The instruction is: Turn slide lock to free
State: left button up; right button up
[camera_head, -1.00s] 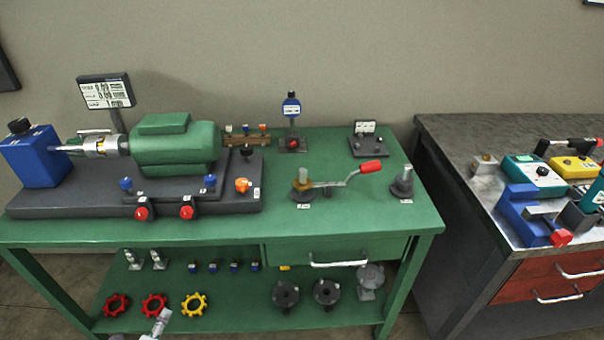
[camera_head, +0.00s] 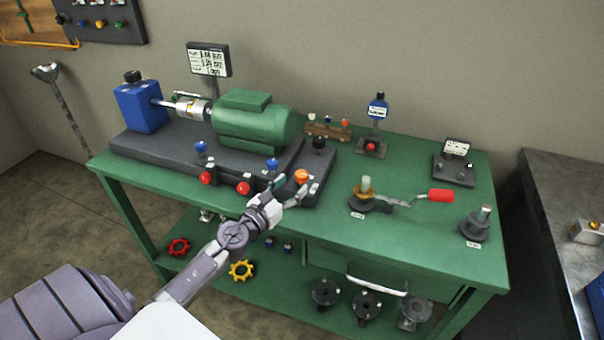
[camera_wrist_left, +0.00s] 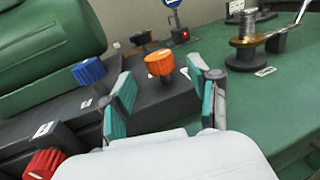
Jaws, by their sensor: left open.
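An orange knob (camera_head: 301,176) stands at the right front end of the dark base under the green motor (camera_head: 252,121). I cannot tell for sure from its label that it is the slide lock. My left gripper (camera_head: 291,187) is open and empty just in front of this knob. In the left wrist view the orange knob (camera_wrist_left: 159,62) shows beyond and between the two teal-padded fingers (camera_wrist_left: 163,88), apart from them. A blue knob (camera_wrist_left: 88,71) is left of the fingers there. My right gripper is in neither current view.
Red knobs (camera_head: 243,188) line the base's front edge. A crank with a red handle (camera_head: 441,195) and a grey post (camera_head: 483,219) stand to the right on the green bench (camera_head: 420,250). The bench top between base and crank is partly clear.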

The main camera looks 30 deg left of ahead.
aim_at(298, 180)
pick_arm(q)
jog(key=w, duration=0.5)
jog(key=shift+s, duration=0.1)
pick_arm(e)
jog(key=shift+w+d+r, duration=0.15)
jog(key=shift+w+d, duration=0.2)
jog(key=shift+d, duration=0.3)
